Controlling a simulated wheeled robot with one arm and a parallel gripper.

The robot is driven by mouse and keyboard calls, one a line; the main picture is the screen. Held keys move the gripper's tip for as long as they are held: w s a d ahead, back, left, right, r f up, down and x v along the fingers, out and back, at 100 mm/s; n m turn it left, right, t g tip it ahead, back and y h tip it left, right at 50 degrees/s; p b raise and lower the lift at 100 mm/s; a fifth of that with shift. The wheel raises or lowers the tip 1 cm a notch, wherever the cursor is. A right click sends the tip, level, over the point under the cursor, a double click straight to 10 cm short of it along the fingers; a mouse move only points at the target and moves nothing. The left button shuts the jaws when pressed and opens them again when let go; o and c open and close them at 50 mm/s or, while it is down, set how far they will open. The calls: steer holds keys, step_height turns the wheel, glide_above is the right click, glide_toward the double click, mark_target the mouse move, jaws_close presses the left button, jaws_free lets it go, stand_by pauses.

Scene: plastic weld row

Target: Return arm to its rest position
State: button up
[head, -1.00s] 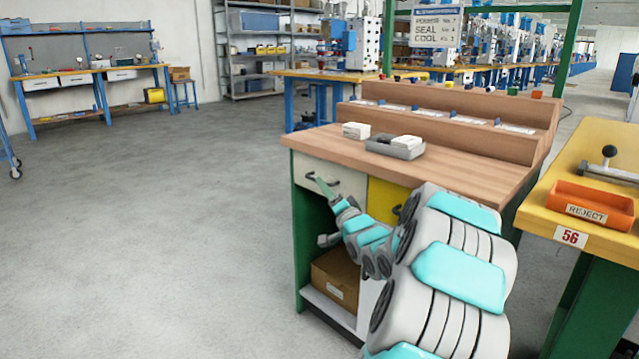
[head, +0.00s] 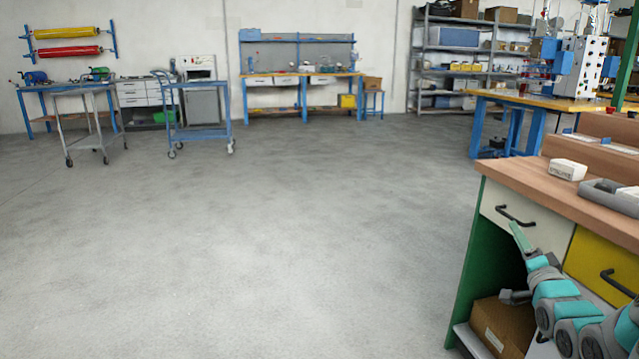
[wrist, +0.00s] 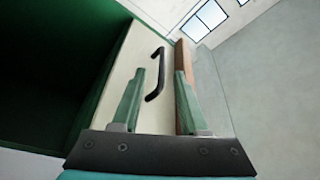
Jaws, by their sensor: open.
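My gripper (head: 521,238) is at the front of the wooden-topped bench, near the white drawer (head: 526,222) and its black handle (head: 515,215). In the wrist view, the two green fingers of my gripper (wrist: 160,100) stand apart with nothing held between them. The white drawer front (wrist: 135,75) and the handle (wrist: 156,75) show beyond the fingers. The handle lies in the gap between the fingers in that picture; I cannot tell whether a finger touches it. The drawer looks closed. My arm runs to the lower right of the head view.
Below the drawer is an open bay with a cardboard box (head: 503,325). A yellow drawer (head: 602,262) is to its right. A white block (head: 568,169) and a grey tray (head: 612,196) lie on the bench top (head: 530,178). The floor (head: 270,230) to the left is clear.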

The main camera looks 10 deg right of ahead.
steer(key=w+a+f+n+g+y+p, duration=0.1)
steer(key=a+n+g, duration=0.15)
steer(key=a, duration=0.25)
steer(key=w+a+f+n+g+p, duration=0.1)
steer(key=w+a+f+g, duration=0.1)
steer(key=a+g, duration=0.15)
steer(key=s+a+f+n+g+y+p, duration=0.1)
steer(key=s+a+n+g, duration=0.1)
steer(key=s+a+g, duration=0.3)
steer(key=s+a+f+n+p, duration=0.1)
steer(key=s+a+f+n, duration=0.15)
steer(key=a, duration=0.45)
steer(key=s+a+r+n+g+y+p, duration=0.1)
steer(key=s+a+n+g, duration=0.1)
steer(key=s+a, duration=0.4)
steer(key=s+a+n+g+y+p, duration=0.1)
steer(key=s+a+g, duration=0.4)
steer(key=s, duration=1.1)
steer(key=s+a+r+n+g+p, duration=0.1)
steer(key=s+a+n+g+p, duration=0.1)
steer(key=s+a, duration=0.7)
steer(key=shift+s+r+n+g+y, duration=0.4)
steer(key=shift+s+n+g, duration=0.3)
steer(key=shift+s, duration=0.4)
